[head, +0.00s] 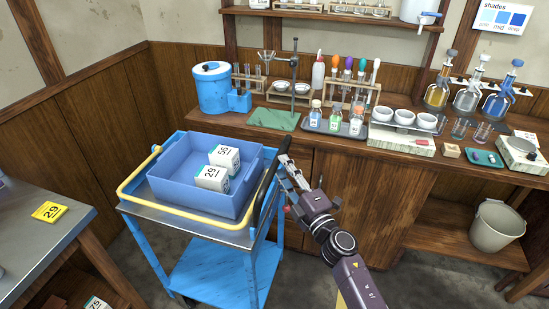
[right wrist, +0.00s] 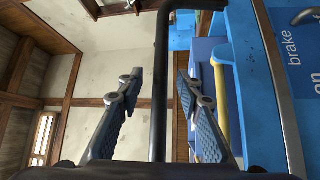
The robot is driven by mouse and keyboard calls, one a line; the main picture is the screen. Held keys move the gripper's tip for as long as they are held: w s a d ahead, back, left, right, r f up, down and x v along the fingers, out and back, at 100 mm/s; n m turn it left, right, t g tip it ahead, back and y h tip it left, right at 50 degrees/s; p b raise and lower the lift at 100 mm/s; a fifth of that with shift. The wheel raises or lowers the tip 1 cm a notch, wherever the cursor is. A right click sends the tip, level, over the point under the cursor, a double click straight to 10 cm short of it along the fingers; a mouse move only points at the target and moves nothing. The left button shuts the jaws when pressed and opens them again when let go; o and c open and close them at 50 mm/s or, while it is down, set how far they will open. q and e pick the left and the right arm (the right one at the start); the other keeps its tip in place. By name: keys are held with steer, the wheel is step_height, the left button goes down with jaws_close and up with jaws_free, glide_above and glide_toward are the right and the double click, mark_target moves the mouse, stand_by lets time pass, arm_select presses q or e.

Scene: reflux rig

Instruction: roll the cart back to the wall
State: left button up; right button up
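The blue cart (head: 222,267) stands in front of the wooden bench, with a steel top, a yellow rail (head: 127,191) and a black handle (head: 270,160) on its right side. A blue bin (head: 170,186) on its top holds two white boxes marked 56 (head: 224,156) and 29 (head: 211,178). My right gripper (head: 288,170) is at the handle. In the right wrist view its fingers (right wrist: 159,80) are apart, with the black handle bar (right wrist: 160,95) between them and gaps on both sides. The word "brake" shows on the cart's blue panel (right wrist: 292,80). My left gripper is out of view.
The bench (head: 345,150) behind carries a blue tank (head: 212,90), bottles and glassware. A grey table (head: 30,235) with a yellow card marked 29 (head: 49,211) stands close on the left. A bucket (head: 496,226) is on the low shelf at right. Wood-panelled wall (head: 90,100) is behind left.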

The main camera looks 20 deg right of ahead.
mark_target(277, 159)
steer(key=shift+x, duration=2.35)
steer(key=shift+f, duration=0.1)
jaws_close()
